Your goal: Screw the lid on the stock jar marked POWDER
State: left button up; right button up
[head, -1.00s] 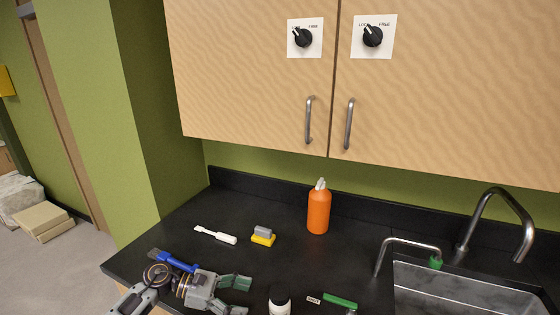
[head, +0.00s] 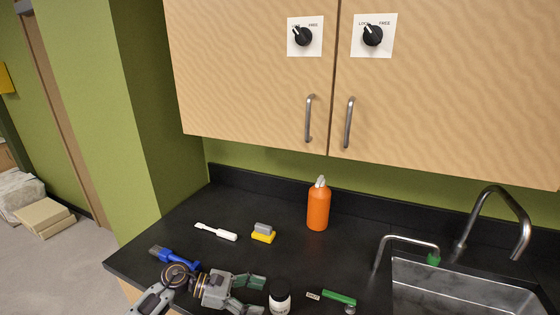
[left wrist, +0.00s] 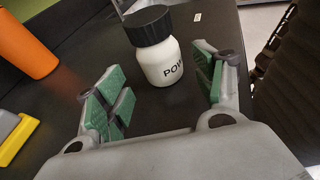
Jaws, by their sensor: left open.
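A white jar (head: 280,302) with a black lid (head: 280,286) stands on the dark counter at the bottom of the head view. In the left wrist view the jar (left wrist: 161,64) shows the letters "PO" and part of another, and the black lid (left wrist: 148,25) sits on its top. I cannot tell whether the lid is screwed tight. My left gripper (head: 257,295) is open and empty, just left of the jar in the head view. In the left wrist view its green-padded fingers (left wrist: 163,82) are spread, with the jar ahead between them. My right gripper is not in view.
An orange bottle (head: 318,208), a yellow-grey block (head: 263,234), a white-handled tool (head: 216,232) and a blue brush (head: 174,257) are on the counter (head: 330,260). A green-handled tool (head: 339,298) lies right of the jar. The sink (head: 462,290) and taps are at right.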

aim_at(271, 300)
pick_arm(q)
jog(key=shift+x, duration=0.85)
jog(key=shift+b+x, duration=0.75)
jog(key=shift+x, duration=0.7)
jog(key=shift+d+f+b, duration=0.2)
jog(key=shift+d+b, duration=0.1)
jog(key=shift+d, duration=0.35)
jog(key=shift+c, duration=0.2)
jog(key=c, duration=1)
jog(key=o, duration=0.6)
grip_shut()
